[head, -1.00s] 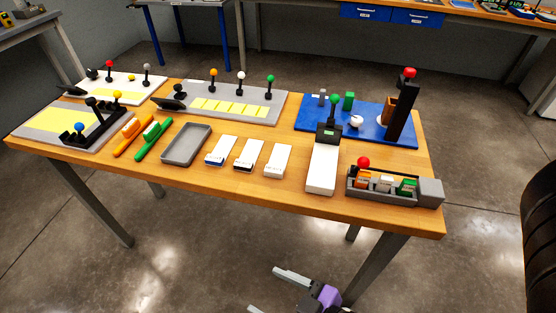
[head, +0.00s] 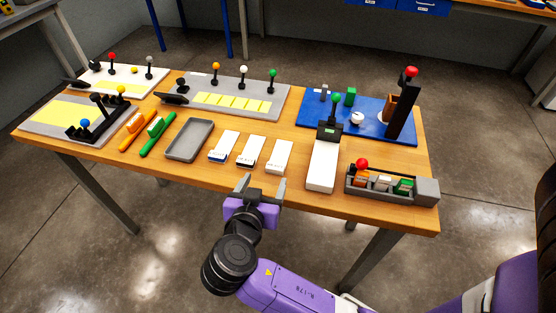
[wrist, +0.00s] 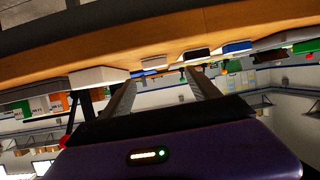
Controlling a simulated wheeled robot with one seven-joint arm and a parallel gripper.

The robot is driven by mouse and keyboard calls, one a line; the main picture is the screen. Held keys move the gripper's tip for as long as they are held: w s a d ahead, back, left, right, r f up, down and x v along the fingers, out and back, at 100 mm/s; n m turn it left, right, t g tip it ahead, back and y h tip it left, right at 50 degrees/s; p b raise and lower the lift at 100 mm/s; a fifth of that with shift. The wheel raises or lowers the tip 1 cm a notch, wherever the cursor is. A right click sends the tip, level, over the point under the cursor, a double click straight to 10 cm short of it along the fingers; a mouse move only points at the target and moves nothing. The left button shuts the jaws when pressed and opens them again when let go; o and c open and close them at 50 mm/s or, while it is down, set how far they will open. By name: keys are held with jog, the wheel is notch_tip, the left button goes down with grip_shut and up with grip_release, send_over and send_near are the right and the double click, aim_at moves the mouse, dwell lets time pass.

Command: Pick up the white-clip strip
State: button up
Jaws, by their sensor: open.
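The strip that looks white at both ends, which I take as the white-clip strip (head: 279,157), lies flat on the wooden table, rightmost of three similar white strips. In the wrist view it seems to be the pale piece (wrist: 155,62) near the table edge, seen nearly edge-on. My gripper (head: 262,187) is open and empty at the table's front edge, in front of and slightly left of this strip, apart from it. Its two fingers (wrist: 160,80) point toward the strips in the wrist view.
The black-ended strip (head: 251,151) and blue-ended strip (head: 224,146) lie to the left, with a grey tray (head: 209,128) beyond. A long white device (head: 322,168) with a green-knobbed lever stands to the right. A grey holder (head: 427,192) with coloured pieces is farther right.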

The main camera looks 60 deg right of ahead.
aim_at(275, 167)
jog(key=shift+s+d+f+m+g, duration=0.15)
jog(key=shift+s+d+m+g, duration=0.25)
jog(key=shift+d, duration=0.2)
jog(key=x, duration=0.2)
jog(key=p+x, duration=0.1)
jog(key=x, duration=0.1)
jog(key=p+x, duration=0.1)
jog(key=x, duration=0.1)
jog(key=shift+w, duration=0.3)
jog(key=shift+w+d+f, duration=0.15)
jog(key=shift+w+d, duration=0.05)
jog(key=shift+d, duration=0.15)
jog(key=c, duration=1.4)
